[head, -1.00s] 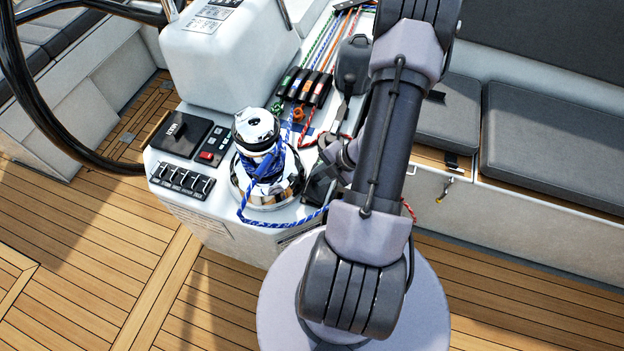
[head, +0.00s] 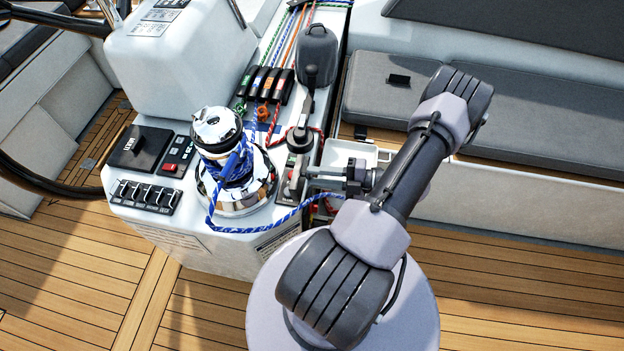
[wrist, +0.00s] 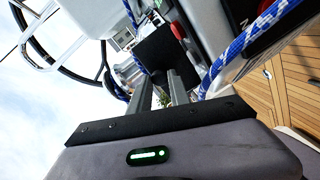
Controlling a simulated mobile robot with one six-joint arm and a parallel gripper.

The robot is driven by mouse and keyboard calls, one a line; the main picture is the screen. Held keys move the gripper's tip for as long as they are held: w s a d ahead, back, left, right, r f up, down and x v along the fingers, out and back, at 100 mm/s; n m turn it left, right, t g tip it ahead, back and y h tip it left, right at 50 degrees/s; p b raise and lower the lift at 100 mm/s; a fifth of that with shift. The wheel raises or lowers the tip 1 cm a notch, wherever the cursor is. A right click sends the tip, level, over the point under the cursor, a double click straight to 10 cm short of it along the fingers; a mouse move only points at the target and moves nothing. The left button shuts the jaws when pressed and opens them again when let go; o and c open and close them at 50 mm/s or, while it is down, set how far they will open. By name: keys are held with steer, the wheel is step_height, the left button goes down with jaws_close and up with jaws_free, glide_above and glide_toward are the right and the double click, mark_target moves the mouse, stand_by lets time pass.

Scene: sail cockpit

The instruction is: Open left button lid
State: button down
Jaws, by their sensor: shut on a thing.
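A flat black plate, which looks like the left button lid (wrist: 165,52), fills the space at my fingertips in the wrist view. My gripper (wrist: 163,80) is shut on it, with one finger on each side. A red part (wrist: 178,30), perhaps a button, shows just beside the plate. In the head view my gripper (head: 308,174) reaches in from the right, low over the console's right side, close to a grey lever. There the lid is too small and covered to make out, and its opening angle cannot be told.
The chrome winch (head: 235,175) with blue rope stands just left of my gripper. The rope (wrist: 235,50) passes close to my fingers in the wrist view. Several rope clutches (head: 268,84) and a black handle (head: 316,55) stand behind. Seat cushions (head: 430,110) lie at the right.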

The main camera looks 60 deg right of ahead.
steer(key=shift+s+d+f+t+y+b, duration=0.25)
steer(key=shift+s+f+t+y+b, duration=0.35)
steer(key=shift+t+b, duration=0.9)
steer(key=shift+b, duration=0.4)
steer(key=c, duration=1.5)
jaws_free()
steer(key=shift+s, duration=0.1)
steer(key=p+v, duration=0.1)
steer(key=v, duration=1.6)
steer(key=shift+r, duration=0.2)
steer(key=shift+s, duration=0.1)
